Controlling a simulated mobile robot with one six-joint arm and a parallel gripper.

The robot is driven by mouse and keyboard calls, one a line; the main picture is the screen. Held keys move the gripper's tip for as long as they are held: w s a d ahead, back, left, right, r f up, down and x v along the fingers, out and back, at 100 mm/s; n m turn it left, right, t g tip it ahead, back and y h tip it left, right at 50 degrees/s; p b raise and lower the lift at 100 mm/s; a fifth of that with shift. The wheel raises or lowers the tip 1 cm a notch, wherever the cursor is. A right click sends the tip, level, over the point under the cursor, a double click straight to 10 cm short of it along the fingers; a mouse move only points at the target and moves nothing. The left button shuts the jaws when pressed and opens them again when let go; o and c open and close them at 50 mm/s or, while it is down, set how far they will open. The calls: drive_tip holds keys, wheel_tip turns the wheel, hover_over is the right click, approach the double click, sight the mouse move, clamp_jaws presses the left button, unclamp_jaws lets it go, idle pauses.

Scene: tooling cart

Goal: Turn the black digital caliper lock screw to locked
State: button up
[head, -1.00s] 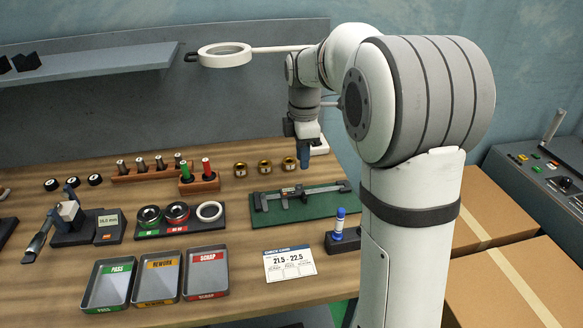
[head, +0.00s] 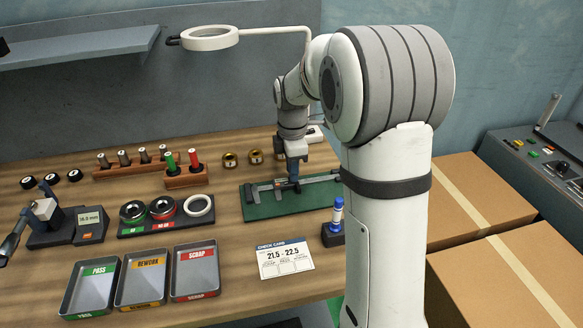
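The caliper (head: 318,178) lies on a green mat (head: 262,210) at the right of the bench, with its long beam running left to right. Its lock screw is too small or hidden to make out. My gripper (head: 293,181) points straight down over the middle of the caliper, with its tip at or just above the slider. From this distance I cannot tell whether it touches the caliper, or whether its fingers are open or shut.
A check card (head: 284,256) and a blue-capped marker in a holder (head: 333,238) are in front of the mat. Brass rings (head: 230,160) stand behind it. Red and green plug gauges (head: 186,178) and ring gauges (head: 163,208) are left. A magnifier lamp (head: 210,39) hangs above.

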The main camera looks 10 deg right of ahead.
clamp_jaws()
idle(0.3)
